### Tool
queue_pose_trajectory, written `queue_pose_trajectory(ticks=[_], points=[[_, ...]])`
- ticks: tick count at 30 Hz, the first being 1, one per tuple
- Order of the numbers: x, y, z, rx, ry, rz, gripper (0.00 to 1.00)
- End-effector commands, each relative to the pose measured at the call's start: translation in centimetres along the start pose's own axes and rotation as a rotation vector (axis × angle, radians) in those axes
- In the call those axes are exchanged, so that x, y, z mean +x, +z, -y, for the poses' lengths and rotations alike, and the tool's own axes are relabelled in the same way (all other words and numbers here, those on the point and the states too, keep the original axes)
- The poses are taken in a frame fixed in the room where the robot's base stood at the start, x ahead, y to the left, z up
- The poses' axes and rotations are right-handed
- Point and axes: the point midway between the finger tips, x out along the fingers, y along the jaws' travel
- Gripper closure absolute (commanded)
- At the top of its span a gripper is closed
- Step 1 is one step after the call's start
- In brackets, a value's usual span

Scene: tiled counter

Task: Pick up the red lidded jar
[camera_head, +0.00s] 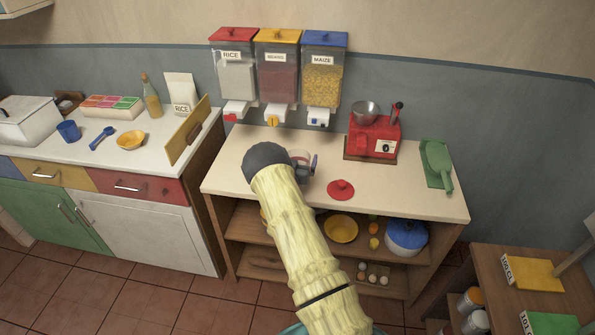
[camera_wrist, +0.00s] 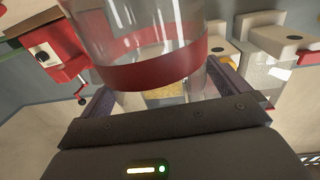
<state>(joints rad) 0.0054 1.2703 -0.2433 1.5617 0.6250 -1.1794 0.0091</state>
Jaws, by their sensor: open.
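A clear jar with a red band (camera_wrist: 150,62) fills the upper middle of the wrist view, between the two dark fingers of my gripper (camera_wrist: 160,92). The fingers are open, one on each side of it; I cannot tell whether either touches it. In the head view, only a small part of the jar (camera_head: 300,155) shows beyond my gripper (camera_head: 303,166), which hides the rest. A round red lid with a knob (camera_head: 341,190) lies on the counter, right of my gripper and apart from the jar.
Rice, beans and maize dispensers (camera_head: 278,80) hang on the wall behind the counter (camera_head: 410,203). A red grinder (camera_head: 373,138) and a green scoop (camera_head: 437,165) stand to the right. The counter's front right is clear. Shelves below hold bowls, eggs and a blue-lidded pot (camera_head: 406,238).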

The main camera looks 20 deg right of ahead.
Motion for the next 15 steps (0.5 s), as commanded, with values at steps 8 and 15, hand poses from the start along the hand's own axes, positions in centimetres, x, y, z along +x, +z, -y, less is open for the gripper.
queue_pose_trajectory(ticks=[8,15], points=[[0.03,0.05,0.02,0.000,0.000,0.000,0.00],[0.01,0.04,0.03,0.000,-0.001,0.000,0.00]])
